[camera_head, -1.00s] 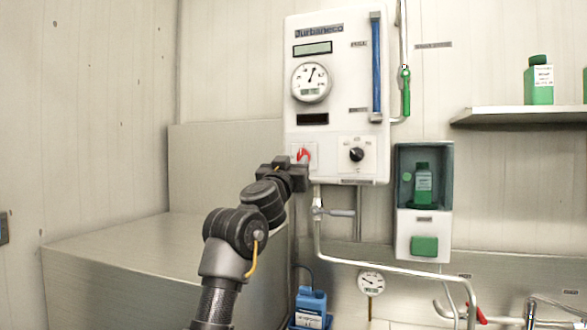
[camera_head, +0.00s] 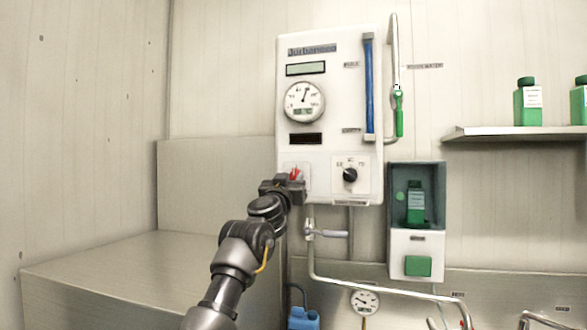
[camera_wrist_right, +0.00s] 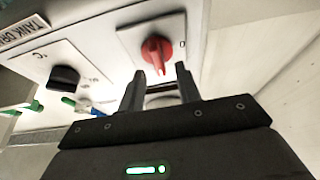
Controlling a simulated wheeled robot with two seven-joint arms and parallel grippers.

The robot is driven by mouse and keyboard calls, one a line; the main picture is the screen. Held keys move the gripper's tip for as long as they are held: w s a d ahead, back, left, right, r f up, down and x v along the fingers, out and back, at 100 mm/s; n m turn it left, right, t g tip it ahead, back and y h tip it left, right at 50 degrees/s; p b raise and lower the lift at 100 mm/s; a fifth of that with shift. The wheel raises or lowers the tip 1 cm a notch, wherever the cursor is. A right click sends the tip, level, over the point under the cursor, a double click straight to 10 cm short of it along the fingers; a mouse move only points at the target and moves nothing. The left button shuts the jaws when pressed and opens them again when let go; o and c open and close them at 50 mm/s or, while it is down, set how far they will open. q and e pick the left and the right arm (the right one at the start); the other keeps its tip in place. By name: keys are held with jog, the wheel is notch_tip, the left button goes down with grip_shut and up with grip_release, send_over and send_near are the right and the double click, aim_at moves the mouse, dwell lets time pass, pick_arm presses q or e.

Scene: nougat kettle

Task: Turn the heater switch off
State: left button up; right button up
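The heater switch is a red rotary knob (camera_head: 296,173) on a white plate at the lower left of the wall-mounted control box (camera_head: 330,95). In the right wrist view the red knob (camera_wrist_right: 157,52) is seen close up, its lower end at the gap between the fingertips. My right gripper (camera_wrist_right: 160,72) is open, with a finger on each side of that gap; contact with the knob cannot be made out. In the head view the right gripper (camera_head: 291,187) is just below the knob and partly covers its plate. My left gripper is not in view.
A black temperature knob (camera_head: 350,175) sits right of the red one, also seen in the wrist view (camera_wrist_right: 64,78). Pipes (camera_head: 330,235) run below the box. A dispenser with a green bottle (camera_head: 416,203) hangs at the right. A metal block (camera_head: 130,268) stands at the left.

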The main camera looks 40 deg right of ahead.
jog(key=shift+r+p+x, duration=0.2)
jog(key=shift+p+x, duration=0.2)
jog(key=shift+x, duration=0.5)
jog(key=shift+w+d+f, duration=0.1)
jog(key=shift+w+d, duration=0.1)
jog(key=shift+d, duration=0.1)
jog(key=shift+s+a, duration=0.1)
jog(key=shift+c, duration=1.1)
grip_shut()
